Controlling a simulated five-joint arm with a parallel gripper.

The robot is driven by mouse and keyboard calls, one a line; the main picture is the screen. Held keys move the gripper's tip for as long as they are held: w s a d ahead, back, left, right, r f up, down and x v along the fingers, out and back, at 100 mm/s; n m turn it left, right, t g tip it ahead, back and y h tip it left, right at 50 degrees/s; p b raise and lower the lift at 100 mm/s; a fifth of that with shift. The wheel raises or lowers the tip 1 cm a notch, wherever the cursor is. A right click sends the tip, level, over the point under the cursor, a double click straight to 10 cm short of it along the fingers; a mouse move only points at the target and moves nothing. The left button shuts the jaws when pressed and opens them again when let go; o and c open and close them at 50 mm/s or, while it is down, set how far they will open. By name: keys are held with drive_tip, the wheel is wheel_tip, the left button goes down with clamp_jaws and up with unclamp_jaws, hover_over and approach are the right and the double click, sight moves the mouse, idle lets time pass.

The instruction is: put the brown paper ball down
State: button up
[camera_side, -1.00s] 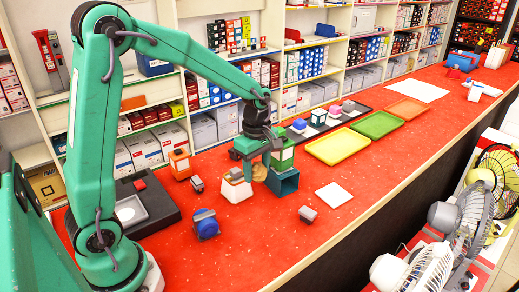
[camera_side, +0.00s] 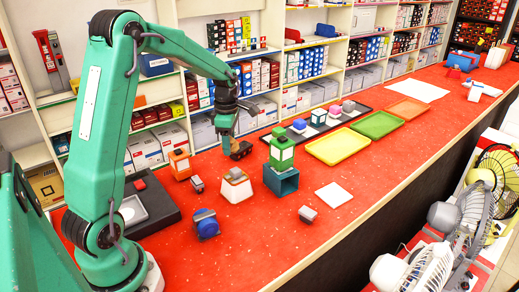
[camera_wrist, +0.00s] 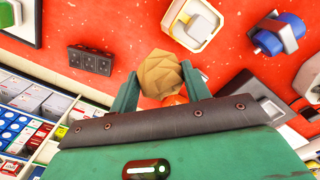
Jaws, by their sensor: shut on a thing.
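The brown paper ball (camera_wrist: 160,73) is a faceted tan lump. In the wrist view it sits between the two green fingers of my gripper (camera_wrist: 157,88), which is shut on it. In the side view my gripper (camera_side: 228,143) points down at the back of the red counter, near the shelves, beside a dark block with round holes (camera_side: 241,151). The ball is mostly hidden there, and its exact height above the counter is hard to tell. The same dark block (camera_wrist: 90,60) shows left of the ball in the wrist view.
An orange toy (camera_side: 180,164) and a white tapered block (camera_side: 236,187) stand nearby. A green lantern (camera_side: 282,150) stands at a teal open box (camera_side: 281,181). A blue roll holder (camera_side: 206,224) is in front.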

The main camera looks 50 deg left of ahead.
drive_tip(key=a+f, duration=0.2)
drive_tip(key=a, duration=0.1)
drive_tip(key=a+f, duration=0.2)
drive_tip(key=a, duration=0.2)
drive_tip(key=s+a+f, duration=0.1)
drive_tip(key=a+f, duration=0.2)
drive_tip(key=a, duration=0.1)
drive_tip(key=shift+s+a, duration=0.1)
drive_tip(key=shift+a, duration=0.1)
drive_tip(key=shift+f, duration=0.1)
drive_tip(key=shift+f, duration=1.85)
drive_tip(key=shift+f, duration=0.15)
drive_tip(key=o, duration=0.9)
drive_tip(key=shift+o, duration=0.2)
wheel_tip(320, 180, up, 12)
drive_tip(key=shift+r, duration=0.2)
